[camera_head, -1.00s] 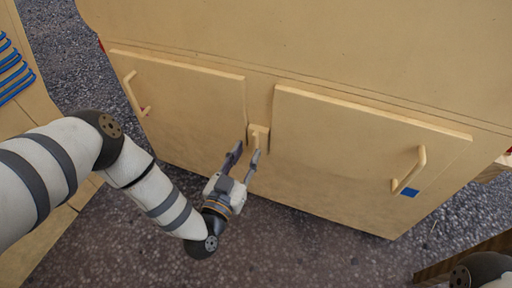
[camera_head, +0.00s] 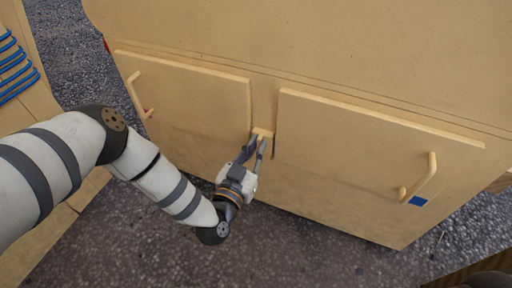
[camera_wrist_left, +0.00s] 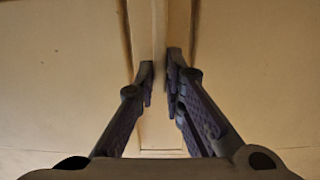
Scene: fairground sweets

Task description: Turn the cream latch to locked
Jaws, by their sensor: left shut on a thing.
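The cream latch (camera_head: 262,132) sits on the cream cabinet front, in the gap between the left door (camera_head: 185,95) and the right door (camera_head: 370,145). My left gripper (camera_head: 259,143) is at the latch, with its fingers on either side of it and shut on it. In the left wrist view the latch (camera_wrist_left: 159,50) is a pale upright bar between the two dark fingertips (camera_wrist_left: 160,75). The fingers hide much of it, and I cannot tell its exact turn. My right gripper is not in view; only a dark bit of my right arm shows at the bottom right corner.
Each door has a cream bar handle, one at the left (camera_head: 135,93) and one at the right (camera_head: 422,180). A blue square (camera_head: 418,201) is by the right handle. Blue rods (camera_head: 15,70) lie on a wooden surface at the far left. Grey ground (camera_head: 300,245) is open before the cabinet.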

